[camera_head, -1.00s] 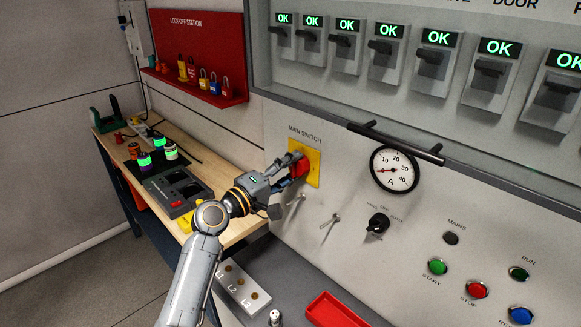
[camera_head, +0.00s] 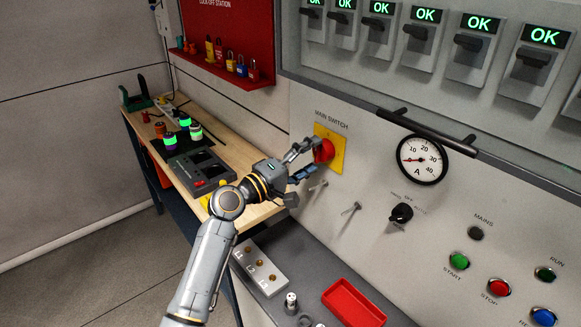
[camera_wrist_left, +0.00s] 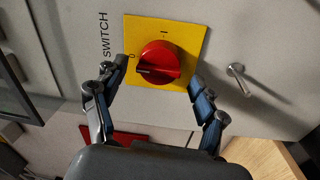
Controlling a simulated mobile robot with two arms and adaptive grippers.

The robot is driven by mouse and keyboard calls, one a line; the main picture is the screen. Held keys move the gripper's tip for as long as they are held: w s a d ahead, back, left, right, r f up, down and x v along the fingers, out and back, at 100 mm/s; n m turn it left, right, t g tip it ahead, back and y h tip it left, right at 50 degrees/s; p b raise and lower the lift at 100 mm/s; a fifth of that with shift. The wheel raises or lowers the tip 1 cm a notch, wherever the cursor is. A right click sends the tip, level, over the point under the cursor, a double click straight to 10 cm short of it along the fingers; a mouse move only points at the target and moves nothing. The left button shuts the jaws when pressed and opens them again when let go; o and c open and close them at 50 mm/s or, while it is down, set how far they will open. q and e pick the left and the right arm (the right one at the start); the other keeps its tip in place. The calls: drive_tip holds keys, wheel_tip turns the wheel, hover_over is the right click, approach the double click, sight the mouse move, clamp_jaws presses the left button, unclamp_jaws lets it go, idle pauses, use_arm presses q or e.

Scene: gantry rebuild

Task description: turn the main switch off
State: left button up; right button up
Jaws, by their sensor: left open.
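The main switch is a round red knob (camera_head: 324,151) on a yellow plate (camera_head: 337,159) on the grey panel. The wrist view shows the knob (camera_wrist_left: 160,60) with its grip bar lying across the picture. The bar's marked left end is by the printed 0; the I mark is above the knob. My left gripper (camera_head: 311,158) is at the knob, open. In the wrist view its fingers (camera_wrist_left: 158,78) are either side of the knob, with small gaps showing at the tips. Whether they touch it is unclear. My right gripper is not in view.
Two small metal toggles (camera_head: 351,209) and a black selector (camera_head: 401,213) sit below the switch. A dark handle bar (camera_head: 425,130) and an ammeter (camera_head: 421,159) are at the right. A wooden bench (camera_head: 259,215) and a red tray (camera_head: 353,303) lie below.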

use_arm(q)
drive_tip(key=v, duration=1)
drive_tip(key=shift+a, duration=0.2)
drive_tip(key=shift+s+f, duration=0.1)
